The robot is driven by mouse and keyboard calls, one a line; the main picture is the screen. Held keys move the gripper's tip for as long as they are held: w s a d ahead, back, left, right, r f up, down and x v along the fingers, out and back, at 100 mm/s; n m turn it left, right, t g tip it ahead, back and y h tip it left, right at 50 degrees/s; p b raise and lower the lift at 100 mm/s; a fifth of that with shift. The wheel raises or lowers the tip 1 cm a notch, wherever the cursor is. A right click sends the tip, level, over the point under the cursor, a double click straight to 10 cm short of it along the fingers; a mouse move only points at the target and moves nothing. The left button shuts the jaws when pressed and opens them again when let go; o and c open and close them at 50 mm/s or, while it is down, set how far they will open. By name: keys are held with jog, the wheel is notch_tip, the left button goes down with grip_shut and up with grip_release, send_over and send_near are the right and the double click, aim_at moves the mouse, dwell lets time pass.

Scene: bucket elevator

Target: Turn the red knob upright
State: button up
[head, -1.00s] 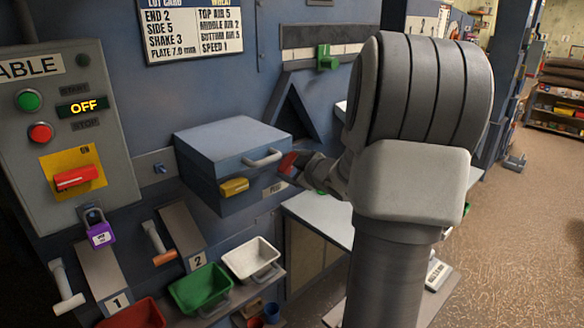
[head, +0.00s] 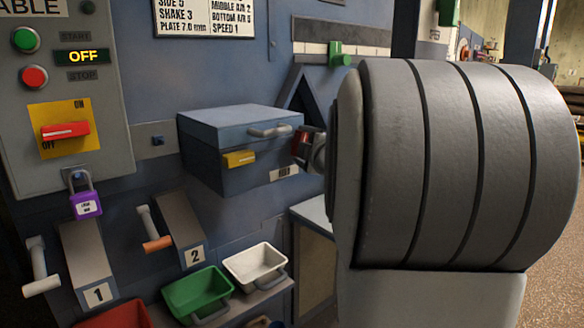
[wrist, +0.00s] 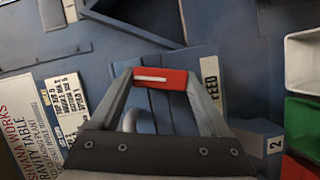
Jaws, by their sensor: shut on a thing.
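A red bar-shaped knob (wrist: 165,78) with a white line lies between the fingertips of my gripper (wrist: 163,80) in the wrist view, touched at both ends. In the head view only a small part of this red knob (head: 299,143) shows at the right end of the blue box's front. My gripper (head: 312,150) is shut on it and mostly hidden behind my arm. The white line runs across the FEED lettering's reading direction. Another red knob (head: 65,130) sits on a yellow ON/OFF plate on the grey panel, lying nearly level.
A purple padlock (head: 86,204) hangs below the panel. Green (head: 198,291) and white bins (head: 254,263) stand below. My arm blocks the right side.

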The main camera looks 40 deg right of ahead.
jog(key=n+b, duration=0.1)
jog(key=b, duration=0.1)
jog(key=n+t+b, duration=0.1)
jog(key=b, duration=0.2)
jog(key=shift+f+h+b, duration=0.3)
jog(key=shift+b, duration=0.05)
jog(key=shift+r+n+b, duration=0.15)
jog(key=shift+n+b, duration=0.2)
jog(key=shift+n, duration=0.15)
jog(key=o, duration=1.2)
jog(key=shift+s, duration=0.15)
